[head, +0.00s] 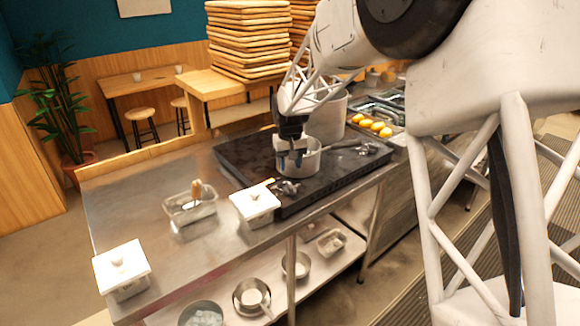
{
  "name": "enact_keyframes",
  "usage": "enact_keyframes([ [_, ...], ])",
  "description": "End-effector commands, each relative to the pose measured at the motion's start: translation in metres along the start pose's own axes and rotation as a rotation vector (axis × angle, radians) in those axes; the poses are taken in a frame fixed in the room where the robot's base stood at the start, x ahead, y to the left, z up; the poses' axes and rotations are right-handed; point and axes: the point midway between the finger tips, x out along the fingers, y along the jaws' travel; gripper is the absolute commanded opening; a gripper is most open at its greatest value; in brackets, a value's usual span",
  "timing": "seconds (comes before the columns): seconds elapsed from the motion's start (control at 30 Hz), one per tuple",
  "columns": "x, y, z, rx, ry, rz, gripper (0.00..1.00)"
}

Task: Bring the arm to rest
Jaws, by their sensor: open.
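My gripper (291,158) points down over a metal pot (312,160) on the dark stove top. Its fingers overlap the pot's opening in the head view, and I cannot tell how deep they reach. The jaws are open and I see nothing held between them. My white arm comes in from the upper right and bends down to the gripper.
A black stove top (240,160) sits in the steel counter (130,200). A lidded white box (255,204), a clear container (190,207) and another lidded box (121,268) stand in front. A taller pot (328,120) and yellow items (371,124) are behind.

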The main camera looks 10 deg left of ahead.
Motion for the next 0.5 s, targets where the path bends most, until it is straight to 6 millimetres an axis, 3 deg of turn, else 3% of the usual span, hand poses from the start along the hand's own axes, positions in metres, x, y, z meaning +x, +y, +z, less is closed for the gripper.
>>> enact_keyframes([
  [0.33,-0.003,0.002,0.003,0.003,0.002,0.0,0.43],
  [0.5,-0.015,0.011,0.018,0.017,0.01,0.001,0.43],
])
